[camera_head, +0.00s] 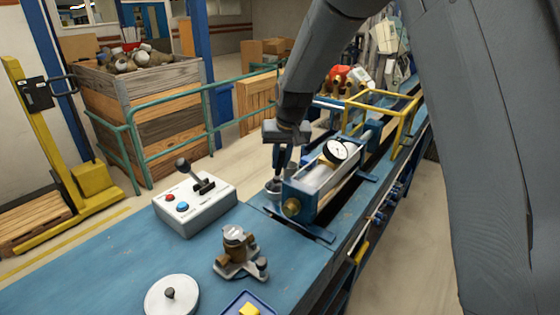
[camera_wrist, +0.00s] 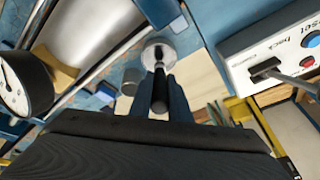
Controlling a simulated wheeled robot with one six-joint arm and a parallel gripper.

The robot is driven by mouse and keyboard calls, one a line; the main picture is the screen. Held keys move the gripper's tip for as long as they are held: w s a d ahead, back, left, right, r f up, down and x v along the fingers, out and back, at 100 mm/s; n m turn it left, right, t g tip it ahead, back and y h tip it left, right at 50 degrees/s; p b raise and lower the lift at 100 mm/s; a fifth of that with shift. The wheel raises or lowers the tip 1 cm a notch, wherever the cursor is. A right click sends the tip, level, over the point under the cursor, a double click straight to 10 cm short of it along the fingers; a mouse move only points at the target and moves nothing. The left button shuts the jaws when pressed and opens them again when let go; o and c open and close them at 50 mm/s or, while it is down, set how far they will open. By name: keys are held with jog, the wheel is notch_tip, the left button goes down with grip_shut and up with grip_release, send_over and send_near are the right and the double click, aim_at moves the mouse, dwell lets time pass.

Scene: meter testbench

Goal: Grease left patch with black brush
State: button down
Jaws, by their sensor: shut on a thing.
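My gripper (camera_wrist: 160,97) is shut on the black brush (camera_wrist: 159,88), seen in the wrist view as a dark handle between the two fingers. The brush's far end meets a round silvery cup (camera_wrist: 158,52); I cannot tell whether its tip is inside. In the head view my gripper (camera_head: 281,158) points down just above a small grey cup (camera_head: 273,189), beside the meter bench (camera_head: 318,190). The bristles are hidden. I cannot clearly make out the left patch in either view.
A control box (camera_head: 195,206) with a lever and red and blue buttons stands left of my gripper. A brass-and-grey fitting (camera_head: 237,252), a white disc (camera_head: 171,297) and a blue tray (camera_head: 232,308) are nearer. A dial gauge (camera_head: 335,152) sits right.

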jog(key=shift+f, duration=0.7)
dwell(1.4)
jog(key=shift+r+p, duration=1.9)
jog(key=shift+r, duration=1.65)
